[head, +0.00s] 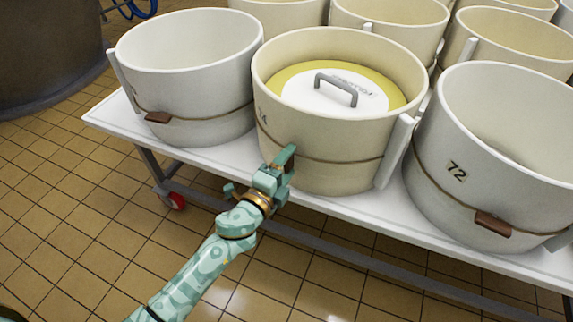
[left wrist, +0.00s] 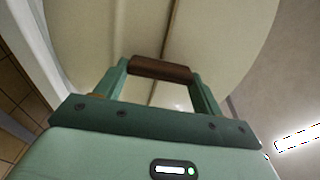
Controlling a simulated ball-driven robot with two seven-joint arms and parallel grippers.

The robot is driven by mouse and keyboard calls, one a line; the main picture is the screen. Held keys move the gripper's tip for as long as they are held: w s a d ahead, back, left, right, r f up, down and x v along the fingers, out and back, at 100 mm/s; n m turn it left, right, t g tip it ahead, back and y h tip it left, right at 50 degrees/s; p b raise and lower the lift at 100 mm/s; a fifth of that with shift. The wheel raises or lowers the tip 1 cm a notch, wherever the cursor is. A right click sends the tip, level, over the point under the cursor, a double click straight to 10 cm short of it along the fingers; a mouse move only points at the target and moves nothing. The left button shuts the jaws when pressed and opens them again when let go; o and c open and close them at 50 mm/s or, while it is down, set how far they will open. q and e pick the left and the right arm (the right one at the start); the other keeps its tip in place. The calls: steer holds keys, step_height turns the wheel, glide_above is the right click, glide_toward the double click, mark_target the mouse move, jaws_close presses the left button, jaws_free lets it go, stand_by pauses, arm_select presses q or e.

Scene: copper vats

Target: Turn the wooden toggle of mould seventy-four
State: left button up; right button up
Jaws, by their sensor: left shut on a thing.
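The cream mould (head: 320,165) stands in the middle of the front row in the head view. A yellow cheese lid area with a white disc and grey handle (head: 338,90) fills its top. My left gripper (head: 284,160) is at the mould's front left, over the cord. In the left wrist view it is shut on the dark brown wooden toggle (left wrist: 160,68), which lies between the two fingers. My right gripper is not in view.
A white mould (head: 190,80) stands to the left and mould 72 (head: 500,160) to the right, each with a brown toggle. More moulds stand behind. All rest on a white wheeled table (head: 110,115). Tiled floor (head: 60,200) in front is clear.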

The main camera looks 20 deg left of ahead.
arm_select(q)
steer(key=shift+f, duration=0.1)
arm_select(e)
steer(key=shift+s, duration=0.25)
arm_select(q)
steer(key=o, duration=1)
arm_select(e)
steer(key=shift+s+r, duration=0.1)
arm_select(q)
steer(key=shift+s, duration=0.2)
steer(key=s+a, duration=0.1)
steer(key=s, duration=0.4)
steer(key=s+a, duration=0.1)
steer(key=s, duration=0.9)
steer(key=shift+s+a, duration=0.35)
steer(key=shift+a, duration=0.05)
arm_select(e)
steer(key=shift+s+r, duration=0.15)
